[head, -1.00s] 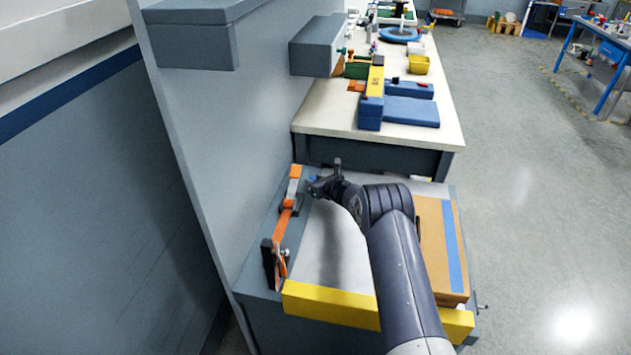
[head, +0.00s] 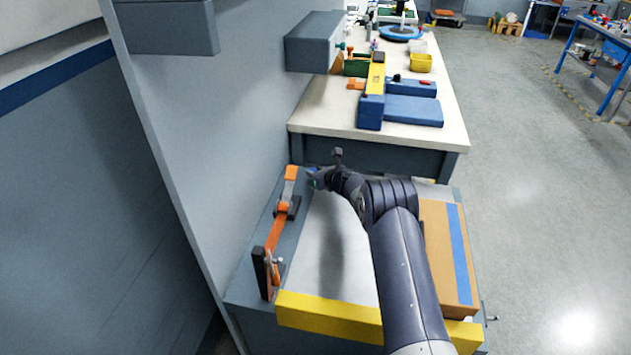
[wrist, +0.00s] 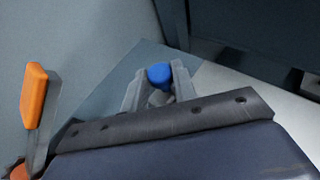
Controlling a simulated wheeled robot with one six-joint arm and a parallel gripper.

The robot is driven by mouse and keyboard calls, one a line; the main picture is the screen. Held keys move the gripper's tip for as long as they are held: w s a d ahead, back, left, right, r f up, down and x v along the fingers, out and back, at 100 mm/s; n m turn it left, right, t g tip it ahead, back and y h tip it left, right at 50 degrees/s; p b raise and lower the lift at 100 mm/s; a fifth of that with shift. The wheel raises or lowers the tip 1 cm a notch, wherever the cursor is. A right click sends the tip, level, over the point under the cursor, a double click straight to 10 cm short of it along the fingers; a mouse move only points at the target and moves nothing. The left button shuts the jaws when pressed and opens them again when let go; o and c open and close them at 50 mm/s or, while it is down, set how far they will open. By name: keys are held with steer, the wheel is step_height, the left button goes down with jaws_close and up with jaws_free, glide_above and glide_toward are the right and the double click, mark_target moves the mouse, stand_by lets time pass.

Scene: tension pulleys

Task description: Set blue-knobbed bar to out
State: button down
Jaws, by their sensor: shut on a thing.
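The blue knob (wrist: 159,74) of the bar shows in the wrist view, between the two grey fingers of my gripper (wrist: 156,90). My gripper is shut on it. The bar below the knob is hidden by the gripper body. In the head view my gripper (head: 318,178) is at the far left part of the bench top, just right of the orange-handled lever. The knob is mostly covered there.
An orange lever (head: 276,235) runs along the bench's left side; its orange end also shows in the wrist view (wrist: 34,95). A yellow strip (head: 330,308) edges the front. A brown box (head: 436,250) stands right of my arm. A grey wall panel (head: 215,150) rises at left.

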steer(key=shift+w+d+f, duration=0.1)
steer(key=shift+w+f, duration=0.05)
steer(key=shift+w, duration=0.35)
steer(key=shift+w+d+f, duration=0.1)
steer(key=shift+w, duration=0.35)
steer(key=shift+w+d+r+b, duration=0.1)
steer(key=shift+w+b, duration=0.15)
steer(key=shift+w, duration=0.4)
steer(key=shift+w+d+r+b, duration=0.1)
steer(key=shift+w+b, duration=0.1)
steer(key=shift+w, duration=0.45)
steer(key=shift+w+r, duration=0.15)
steer(key=shift+d, duration=0.1)
